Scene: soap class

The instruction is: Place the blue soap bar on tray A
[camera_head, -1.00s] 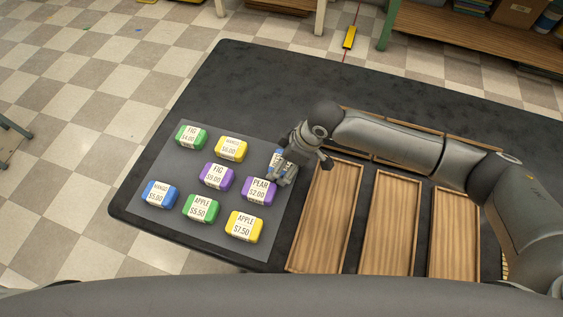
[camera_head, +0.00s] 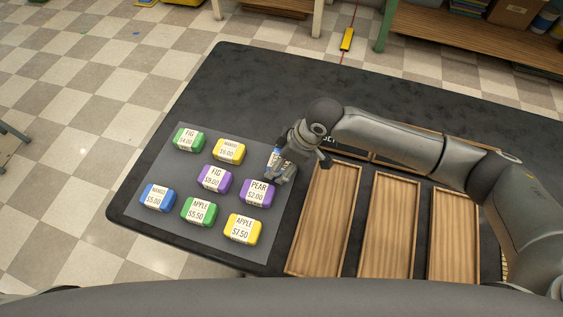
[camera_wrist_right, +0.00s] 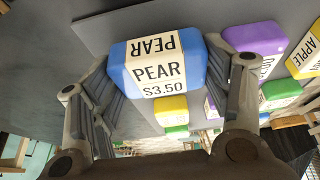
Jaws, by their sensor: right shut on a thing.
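My right gripper (camera_head: 279,170) is over the right edge of the grey mat (camera_head: 150,222). It is shut on a blue soap bar (camera_head: 276,155) labelled PEAR $3.50. In the right wrist view this bar (camera_wrist_right: 158,72) sits between the two fingers; its height above the mat is hard to judge. Another blue bar (camera_head: 157,197), labelled MANGO $5.00, lies at the mat's left. Wooden trays stand right of the mat: a left one (camera_head: 322,222), a middle one (camera_head: 389,225) and a right one (camera_head: 455,232). I cannot read which is tray A. My left gripper is not in view.
My right arm covers much of the trays in the back row (camera_head: 350,147). The dark table (camera_head: 260,85) is clear at the back.

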